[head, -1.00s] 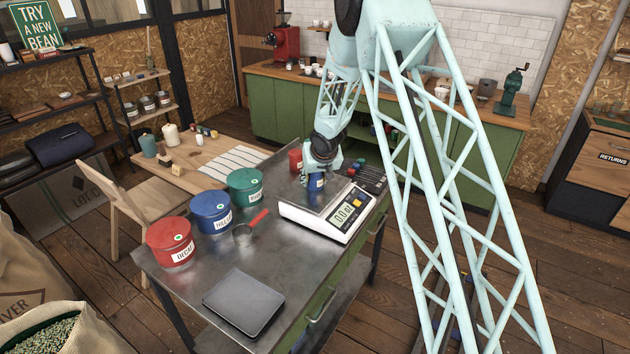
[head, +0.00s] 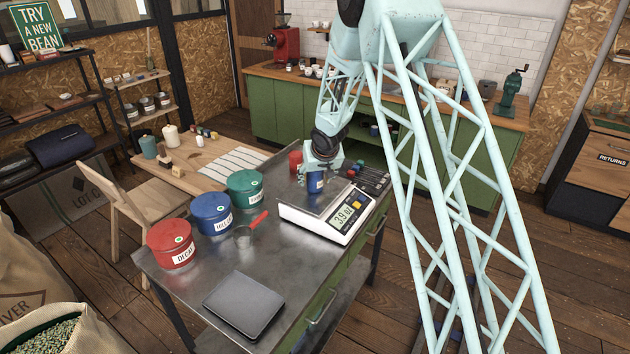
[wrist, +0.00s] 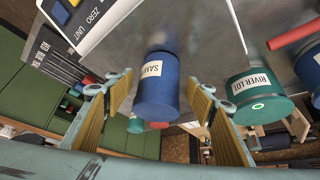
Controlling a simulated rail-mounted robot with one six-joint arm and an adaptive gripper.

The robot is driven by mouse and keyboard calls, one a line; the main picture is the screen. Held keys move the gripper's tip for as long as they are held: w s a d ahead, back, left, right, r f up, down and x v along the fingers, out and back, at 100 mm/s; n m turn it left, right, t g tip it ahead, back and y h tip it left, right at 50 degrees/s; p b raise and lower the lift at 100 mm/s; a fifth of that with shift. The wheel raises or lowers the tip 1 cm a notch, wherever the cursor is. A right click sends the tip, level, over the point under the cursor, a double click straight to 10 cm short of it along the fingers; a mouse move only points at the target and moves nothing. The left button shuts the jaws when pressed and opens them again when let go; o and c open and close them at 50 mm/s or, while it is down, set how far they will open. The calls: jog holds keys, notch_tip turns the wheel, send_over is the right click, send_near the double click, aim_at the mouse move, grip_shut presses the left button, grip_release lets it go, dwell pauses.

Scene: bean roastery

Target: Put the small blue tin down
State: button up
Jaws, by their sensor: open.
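The small blue tin (head: 316,183) stands on the steel plate of the bench scale (head: 327,212). In the wrist view the blue tin (wrist: 158,88) shows a white label, partly readable as "SAM". My gripper (head: 318,166) is over the tin from above. In the wrist view my gripper (wrist: 157,100) is open, one yellow-padded finger on each side of the tin, with a gap visible on both sides. The scale display (head: 346,214) shows a reading that looks like 39.0.
A small red tin (head: 296,160) stands just behind the scale. Green (head: 245,187), blue (head: 211,212) and red (head: 170,243) larger tins line the left side of the bench. A red-handled scoop (head: 246,234) and a dark flat tray (head: 243,304) lie nearer.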

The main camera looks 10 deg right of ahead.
jog(key=p+v, duration=0.2)
jog(key=v, duration=0.7)
jog(key=shift+r+p, duration=0.3)
jog(key=shift+s, duration=0.2)
jog(key=shift+r, duration=0.1)
dwell(0.3)
jog(key=s+d+r+g+h, duration=0.1)
jog(key=s+d+r, duration=0.1)
jog(key=s+r, duration=1.2)
jog(key=s+d+r+h, duration=0.1)
jog(key=s+d+r, duration=0.2)
jog(key=s+r, duration=1)
jog(key=s+a+r, duration=0.1)
jog(key=s, duration=1.2)
jog(key=s+a+r+g+y, duration=0.1)
jog(key=s+a+r, duration=0.1)
jog(key=s, duration=1.2)
jog(key=s+a+r, duration=0.1)
jog(key=s+a, duration=0.1)
jog(key=s, duration=1.1)
jog(key=shift+r+g+y, duration=0.4)
